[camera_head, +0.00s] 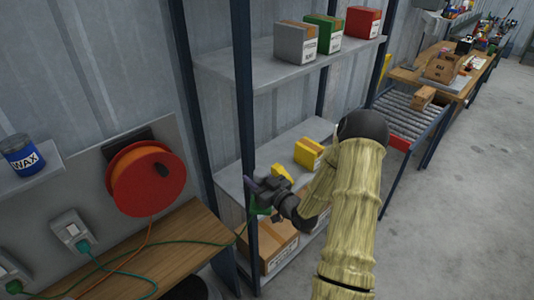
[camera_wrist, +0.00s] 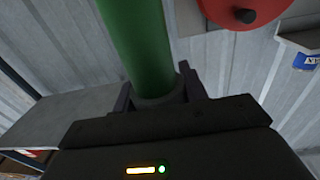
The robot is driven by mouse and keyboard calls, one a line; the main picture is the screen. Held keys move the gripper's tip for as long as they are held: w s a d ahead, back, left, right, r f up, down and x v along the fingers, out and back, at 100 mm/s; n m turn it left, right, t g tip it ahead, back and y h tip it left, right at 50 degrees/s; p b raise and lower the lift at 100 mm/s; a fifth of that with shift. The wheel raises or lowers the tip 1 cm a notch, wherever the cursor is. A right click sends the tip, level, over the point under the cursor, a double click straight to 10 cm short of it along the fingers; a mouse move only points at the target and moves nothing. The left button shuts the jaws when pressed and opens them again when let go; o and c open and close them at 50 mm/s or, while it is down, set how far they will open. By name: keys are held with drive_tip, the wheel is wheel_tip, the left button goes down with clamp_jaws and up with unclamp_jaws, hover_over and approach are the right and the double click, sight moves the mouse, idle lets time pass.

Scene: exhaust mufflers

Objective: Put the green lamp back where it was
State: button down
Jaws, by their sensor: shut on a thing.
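My gripper (camera_head: 262,190) is beside the front post of the metal shelf rack, in front of the lower shelf. In the wrist view my gripper (camera_wrist: 157,92) is shut on the green lamp (camera_wrist: 140,45), a green cylinder with a dark end between the two fingers. Only a small green part of the lamp (camera_head: 259,208) shows in the head view; my gripper and arm hide the rest.
The rack's upper shelf (camera_head: 260,75) holds grey, green and red boxes. Its middle shelf (camera_head: 235,182) holds yellow boxes, with cardboard boxes below. An orange cable reel (camera_head: 135,180) hangs on the left wall. Floor (camera_head: 450,190) is clear at right.

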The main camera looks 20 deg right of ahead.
drive_tip(key=s+a+f+m+h+b, duration=0.1)
drive_tip(key=s+a+f, duration=0.3)
drive_tip(key=f, duration=0.6)
drive_tip(key=s+a+f+m+h, duration=0.2)
drive_tip(key=s+a+f+h, duration=0.2)
drive_tip(key=f, duration=0.7)
drive_tip(key=shift+a+f+t+h+b, duration=0.15)
drive_tip(key=shift+a+t+h+b, duration=0.2)
drive_tip(key=shift+a, duration=0.6)
drive_tip(key=shift+s, duration=0.1)
